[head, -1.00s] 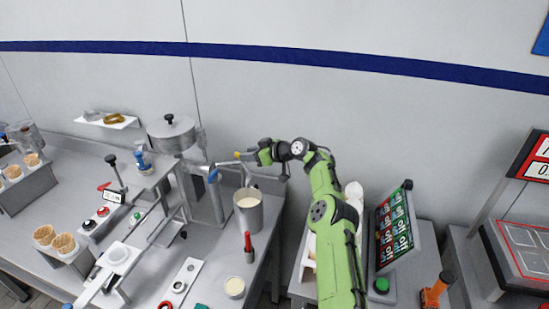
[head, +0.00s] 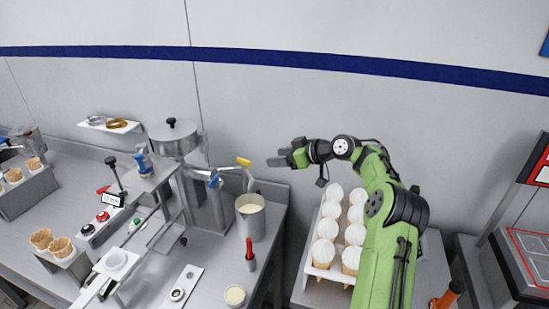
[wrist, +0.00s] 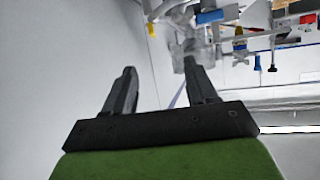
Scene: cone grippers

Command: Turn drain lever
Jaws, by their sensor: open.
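A lever with a yellow grip (head: 244,161) stands out to the right of the steel tank (head: 172,138), above a steel pot (head: 250,220) of pale cream. A blue handle (head: 214,181) sits on the pipe just left of it. I cannot tell for sure which one is the drain lever. My gripper (head: 273,158) is in the air a little to the right of the yellow grip, apart from it. In the wrist view its two fingers (wrist: 160,70) are spread, with nothing between them. A yellow piece (wrist: 238,31) and a blue piece (wrist: 257,62) show beyond, upper right.
A red-handled tool (head: 249,250) and a small cream cup (head: 234,295) are on the steel counter in front of the pot.

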